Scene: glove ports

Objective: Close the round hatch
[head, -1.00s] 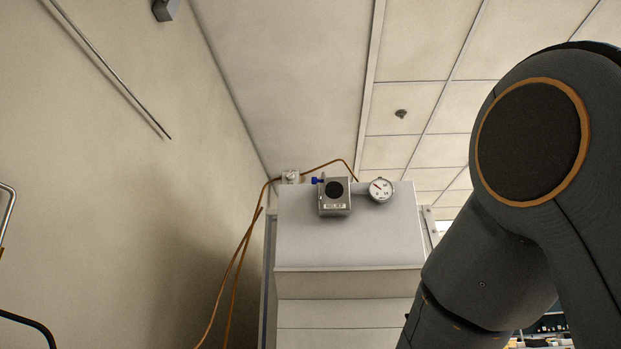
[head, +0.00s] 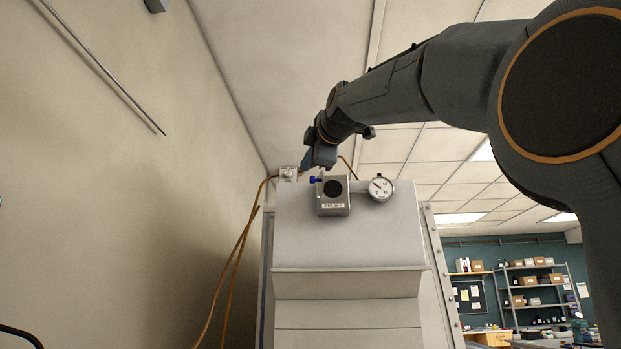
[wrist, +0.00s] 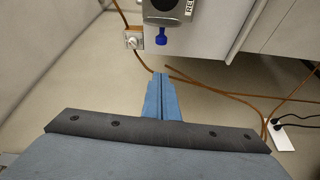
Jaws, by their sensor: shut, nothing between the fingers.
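No round hatch can be made out in either view. My gripper (head: 305,165) shows in the head view by the top left of a white cabinet (head: 350,235), in front of or above a relief box. In the wrist view its blue fingers (wrist: 160,78) are together with nothing between them. They point toward the bare beige surface below the relief box's blue knob, apart from the knob in the picture.
The grey relief box (head: 333,195) has a blue knob (wrist: 161,37). A round gauge (head: 381,189) sits beside it. Orange-brown tubes (head: 240,245) run along the wall from a small fitting (wrist: 134,40). Black plugs sit in a white outlet plate (wrist: 283,137). Shelves (head: 535,290) stand far right.

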